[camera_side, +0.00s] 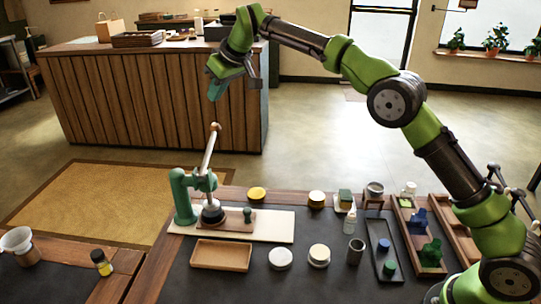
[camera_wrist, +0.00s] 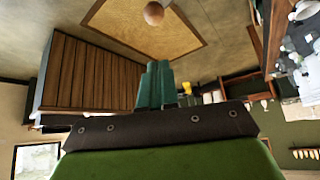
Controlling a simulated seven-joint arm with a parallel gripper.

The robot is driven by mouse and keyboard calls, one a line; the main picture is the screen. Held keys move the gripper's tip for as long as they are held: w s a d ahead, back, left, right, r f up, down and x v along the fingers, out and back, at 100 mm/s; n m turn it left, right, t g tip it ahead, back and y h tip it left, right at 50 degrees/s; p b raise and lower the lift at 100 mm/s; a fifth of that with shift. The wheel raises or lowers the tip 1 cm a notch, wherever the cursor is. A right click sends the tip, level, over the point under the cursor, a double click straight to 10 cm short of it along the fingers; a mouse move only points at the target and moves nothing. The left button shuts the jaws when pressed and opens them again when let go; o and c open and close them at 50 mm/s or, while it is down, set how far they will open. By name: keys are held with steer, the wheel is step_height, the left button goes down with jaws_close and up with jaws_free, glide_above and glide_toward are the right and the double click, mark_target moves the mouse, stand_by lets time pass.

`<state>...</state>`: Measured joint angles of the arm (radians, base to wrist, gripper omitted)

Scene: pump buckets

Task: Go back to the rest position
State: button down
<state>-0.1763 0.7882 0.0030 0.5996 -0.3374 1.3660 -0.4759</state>
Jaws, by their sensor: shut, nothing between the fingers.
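My gripper (camera_side: 217,88) is high in the air above and behind the green hand press (camera_side: 182,195) in the side view. Its teal fingers are together with nothing between them and point down. In the wrist view my gripper (camera_wrist: 158,68) shows its closed teal fingers at the middle. The press stands on a pale board at the back left of the dark worktable (camera_side: 310,275). Its lever (camera_side: 210,150) is raised and ends in a round wooden knob (camera_side: 215,127), below and apart from my fingers. The knob (camera_wrist: 153,14) also shows at the top of the wrist view.
A wooden tray (camera_side: 222,255) lies in front of the press. Round tins, a yellow bowl (camera_side: 257,194) and a dark cup (camera_side: 355,251) stand to its right. Trays with blue and green pieces (camera_side: 431,252) lie at the right. A slatted counter (camera_side: 160,100) stands behind.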

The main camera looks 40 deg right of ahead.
steer(key=s+d+f+m, duration=0.2)
steer(key=s+d, duration=0.1)
steer(key=s, duration=1)
steer(key=s+d+f+m, duration=0.2)
steer(key=s+d, duration=0.1)
steer(key=s, duration=1.1)
steer(key=s+d+f+m, duration=0.2)
steer(key=s+d+m, duration=0.1)
steer(key=s, duration=1)
steer(key=shift+s+t, duration=0.2)
steer(key=shift+t, duration=0.1)
